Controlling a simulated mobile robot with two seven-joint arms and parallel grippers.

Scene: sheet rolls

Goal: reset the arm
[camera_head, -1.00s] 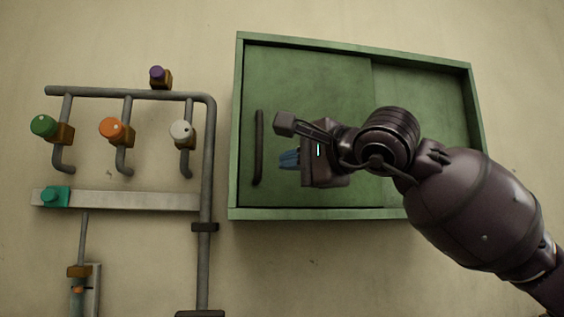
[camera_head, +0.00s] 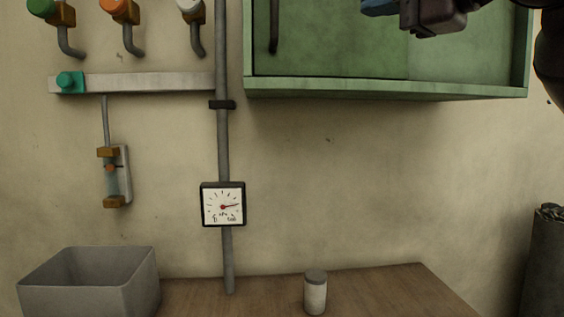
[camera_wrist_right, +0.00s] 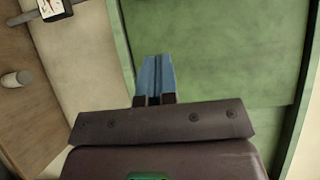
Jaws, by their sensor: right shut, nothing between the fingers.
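My right gripper (camera_head: 374,8) is at the top edge of the head view, with its blue fingers and dark body partly cut off. In the right wrist view its two blue fingers (camera_wrist_right: 154,72) lie together, shut with nothing between them. They are in front of the green cabinet (camera_head: 390,88), which also fills much of the wrist view (camera_wrist_right: 225,45). The cabinet's dark vertical handle (camera_head: 274,28) is left of the gripper and apart from it. Part of my right arm shows at the right edge of the head view. My left gripper is not in view.
Pipes with green, orange and white knobs are on the wall at left. A gauge (camera_head: 223,205) hangs on the vertical pipe (camera_head: 224,150). Below, a grey bin (camera_head: 90,285) and a small lidded jar (camera_head: 315,293) stand on a wooden table (camera_head: 390,290). A dark container (camera_head: 545,265) is at right.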

